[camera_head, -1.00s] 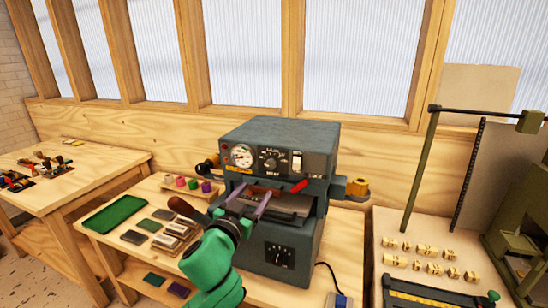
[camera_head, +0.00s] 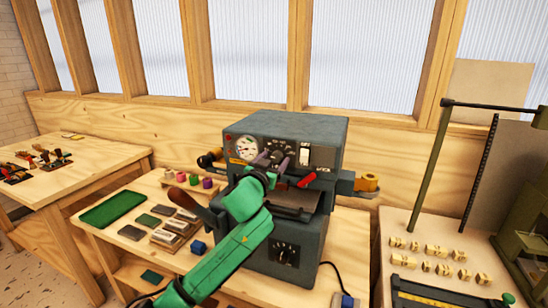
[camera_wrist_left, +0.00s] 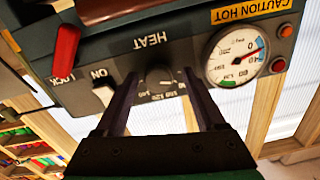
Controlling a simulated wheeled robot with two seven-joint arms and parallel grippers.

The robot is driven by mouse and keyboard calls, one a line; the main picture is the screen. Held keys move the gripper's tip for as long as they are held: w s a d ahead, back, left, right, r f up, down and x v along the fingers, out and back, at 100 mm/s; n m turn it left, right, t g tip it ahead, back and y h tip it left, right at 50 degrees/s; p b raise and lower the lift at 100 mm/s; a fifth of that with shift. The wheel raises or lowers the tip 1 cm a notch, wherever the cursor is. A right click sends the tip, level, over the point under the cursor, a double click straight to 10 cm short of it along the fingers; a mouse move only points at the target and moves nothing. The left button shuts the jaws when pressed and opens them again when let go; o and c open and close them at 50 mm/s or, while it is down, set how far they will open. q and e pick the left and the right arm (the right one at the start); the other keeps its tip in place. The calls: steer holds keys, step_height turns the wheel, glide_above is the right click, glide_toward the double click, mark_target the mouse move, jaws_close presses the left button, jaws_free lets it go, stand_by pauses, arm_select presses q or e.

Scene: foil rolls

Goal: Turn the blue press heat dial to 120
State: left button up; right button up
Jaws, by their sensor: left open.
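The blue-grey press (camera_head: 320,140) stands on the middle bench, its control panel facing me. In the left wrist view the panel appears upside down. The black heat dial (camera_wrist_left: 158,76) sits under the HEAT label, with numbers including 120 beside it; its pointer setting is not clear. My left gripper (camera_head: 276,160) is at the panel, open, its two dark fingers on either side of the dial. I cannot tell whether they touch it. In the head view the gripper mostly hides the dial. My right gripper is not in view.
A round gauge (camera_wrist_left: 236,56) and an ON switch (camera_wrist_left: 103,90) flank the dial closely. A red LOCK lever (camera_wrist_left: 66,48) is near the fingers. A green tray (camera_head: 112,208) and several plates lie left of the press. A bench with brass pieces (camera_head: 430,252) is at right.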

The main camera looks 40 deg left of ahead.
arm_select(q)
steer(key=shift+d, duration=0.2)
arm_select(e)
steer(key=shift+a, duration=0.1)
arm_select(q)
jaws_close()
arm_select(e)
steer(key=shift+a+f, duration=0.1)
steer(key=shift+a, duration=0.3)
